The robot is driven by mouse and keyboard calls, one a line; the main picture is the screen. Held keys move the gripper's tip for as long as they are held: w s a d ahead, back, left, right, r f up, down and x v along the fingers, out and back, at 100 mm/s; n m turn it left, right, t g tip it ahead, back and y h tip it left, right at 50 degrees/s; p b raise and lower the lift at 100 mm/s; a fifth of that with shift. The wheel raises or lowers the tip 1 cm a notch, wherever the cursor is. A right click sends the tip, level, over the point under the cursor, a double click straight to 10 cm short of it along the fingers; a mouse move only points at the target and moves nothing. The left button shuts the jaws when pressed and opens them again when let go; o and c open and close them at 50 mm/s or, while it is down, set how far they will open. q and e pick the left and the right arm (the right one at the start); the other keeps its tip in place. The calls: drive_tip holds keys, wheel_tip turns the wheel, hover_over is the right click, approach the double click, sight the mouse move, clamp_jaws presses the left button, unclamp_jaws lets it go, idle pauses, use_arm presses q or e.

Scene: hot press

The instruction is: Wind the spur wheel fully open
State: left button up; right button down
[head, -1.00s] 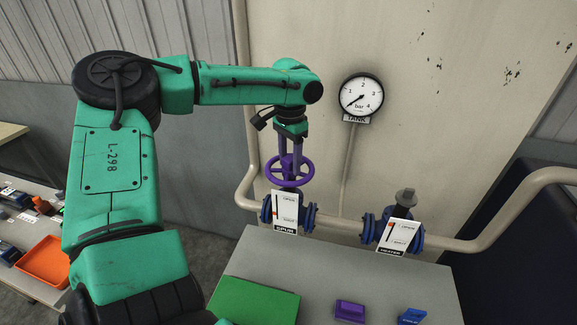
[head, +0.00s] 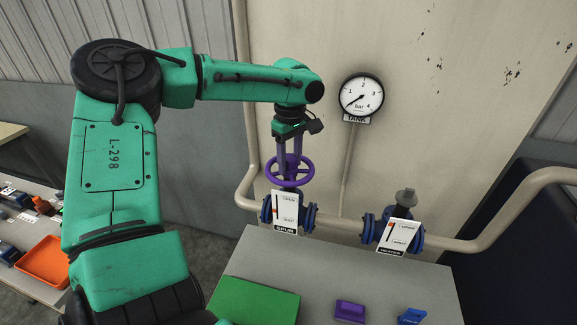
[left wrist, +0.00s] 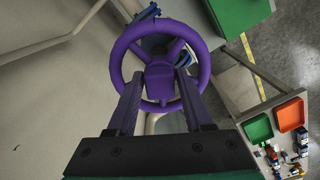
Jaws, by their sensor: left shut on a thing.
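The purple spur wheel (head: 271,171) sits on top of the spur valve (head: 309,216), above a white card (head: 285,208) marked SPUR. The card has a small orange mark on its left side; its exact reading is too small to tell. My left gripper (head: 290,163) points down from above and is shut on the wheel's middle. In the left wrist view the wheel (left wrist: 118,62) faces the camera, and the two fingers (left wrist: 160,85) close on either side of its hub. My right gripper is in no view.
A second valve with a white card (head: 398,236) stands to the right on the beige pipe (head: 470,243). A round gauge (head: 362,95) marked TANK has its needle at lower left. A grey table (head: 330,263) in front holds a green panel (head: 250,303), a purple block (head: 350,311) and a blue block (head: 411,316).

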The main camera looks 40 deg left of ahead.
use_arm(q)
drive_tip(key=n, duration=0.7)
drive_tip(key=shift+n, duration=0.4)
drive_tip(key=n, duration=0.4)
drive_tip(key=shift+n, duration=0.3)
drive_tip(key=o, duration=1.2)
drive_tip(key=shift+c, duration=0.2)
